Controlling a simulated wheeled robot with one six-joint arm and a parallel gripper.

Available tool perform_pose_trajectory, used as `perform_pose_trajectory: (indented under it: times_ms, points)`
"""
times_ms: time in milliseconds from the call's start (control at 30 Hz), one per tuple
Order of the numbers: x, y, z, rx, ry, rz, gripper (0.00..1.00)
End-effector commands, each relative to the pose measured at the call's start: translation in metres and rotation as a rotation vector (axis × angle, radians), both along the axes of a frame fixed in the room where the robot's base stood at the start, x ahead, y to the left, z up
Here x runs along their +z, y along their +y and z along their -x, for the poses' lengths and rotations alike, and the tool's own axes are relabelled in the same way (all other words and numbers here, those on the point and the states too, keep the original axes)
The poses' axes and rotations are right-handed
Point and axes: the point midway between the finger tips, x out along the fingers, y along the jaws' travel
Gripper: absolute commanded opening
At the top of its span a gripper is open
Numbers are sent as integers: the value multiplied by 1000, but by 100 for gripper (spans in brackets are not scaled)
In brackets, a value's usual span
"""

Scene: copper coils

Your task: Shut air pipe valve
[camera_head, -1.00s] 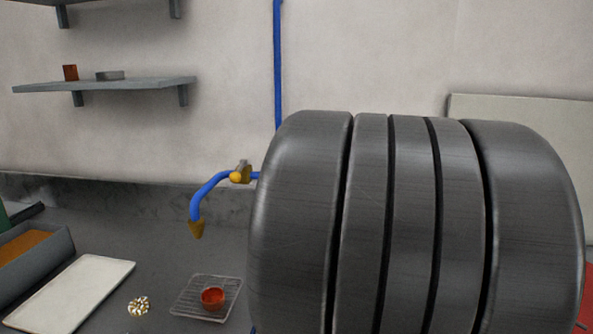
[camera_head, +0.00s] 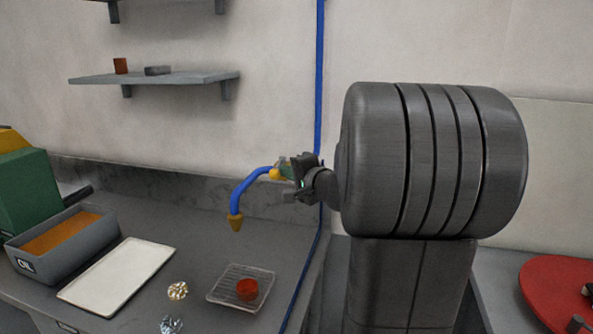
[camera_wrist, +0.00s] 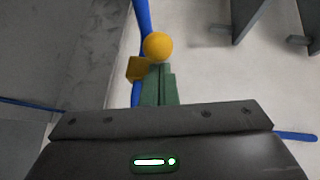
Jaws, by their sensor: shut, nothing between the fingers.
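The blue air pipe (camera_head: 247,186) comes from the wall and bends down to a brass nozzle (camera_head: 236,222) over the bench. Its valve has a yellow ball (camera_head: 274,174) and a brass body, partly hidden behind my gripper (camera_head: 284,162). In the wrist view, the yellow ball (camera_wrist: 158,46) and brass valve block (camera_wrist: 138,69) lie just beyond the tips of my gripper (camera_wrist: 158,72). The green fingers are together with nothing seen between them. They appear very close to the ball; I cannot tell whether they touch it.
A wire rack (camera_head: 227,296) with a red cup (camera_head: 247,289), a white tray (camera_head: 118,272) and a grey oil bin (camera_head: 60,262) stand on the bench. A shelf (camera_head: 160,79) is above. A red round object (camera_head: 560,295) is at right.

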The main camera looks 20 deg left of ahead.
Motion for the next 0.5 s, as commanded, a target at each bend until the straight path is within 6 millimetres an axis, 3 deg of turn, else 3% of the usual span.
perform_pose_trajectory:
  times_ms: [300,500]
  points:
    - [-1,1,0,0,0,0,0]
    - [-7,16,5,3,-3,1,0]
